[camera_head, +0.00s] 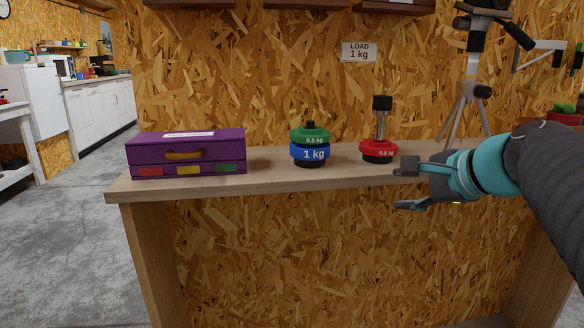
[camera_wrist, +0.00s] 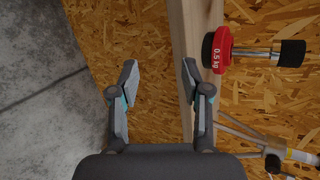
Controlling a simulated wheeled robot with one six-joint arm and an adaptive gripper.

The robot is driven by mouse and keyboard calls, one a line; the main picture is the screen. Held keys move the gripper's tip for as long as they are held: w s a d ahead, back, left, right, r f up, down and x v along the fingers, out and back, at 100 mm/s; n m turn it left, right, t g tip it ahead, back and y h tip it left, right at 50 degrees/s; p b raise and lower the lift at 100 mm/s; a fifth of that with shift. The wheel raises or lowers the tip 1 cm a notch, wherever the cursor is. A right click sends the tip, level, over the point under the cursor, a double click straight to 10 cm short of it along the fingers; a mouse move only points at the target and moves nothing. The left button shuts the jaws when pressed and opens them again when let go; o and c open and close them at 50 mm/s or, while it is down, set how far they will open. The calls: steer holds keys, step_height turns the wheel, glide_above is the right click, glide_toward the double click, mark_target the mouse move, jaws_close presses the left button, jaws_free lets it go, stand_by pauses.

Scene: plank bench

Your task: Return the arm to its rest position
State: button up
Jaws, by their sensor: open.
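My gripper (camera_head: 405,186) is at the right of the head view, at the front edge of the bench (camera_head: 270,181). Its two fingers are apart with nothing between them. In the wrist view my gripper (camera_wrist: 160,82) is also open and empty, with the bench edge (camera_wrist: 187,45) behind one finger. A red 0.5 kg weight (camera_head: 378,155) with an upright metal rod and black knob stands on the bench, left of my gripper and apart from it. It also shows in the wrist view (camera_wrist: 217,50).
A blue 1 kg weight (camera_head: 311,155) carries a green 0.5 kg weight (camera_head: 310,134) on the bench. A purple box (camera_head: 187,155) sits at the left end. A tripod (camera_head: 470,105) stands at the back right.

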steer(key=s+a+f+n+g+h+p, duration=0.1)
steer(key=s+a+f+n+g+h, duration=0.1)
steer(key=s+f+n, duration=0.6)
steer(key=s+a+f+n+g+h+p, duration=0.1)
steer(key=s+a+f+n+g+h, duration=0.1)
steer(key=s+f+n, duration=0.6)
step_height(320, 180, down, 2)
steer(key=shift+s+a+f+g+h+p, duration=0.1)
steer(key=shift+s+a+g+h+p, duration=0.4)
steer(key=shift+s, duration=0.65)
steer(key=shift+d, duration=0.2)
stand_by(0.3)
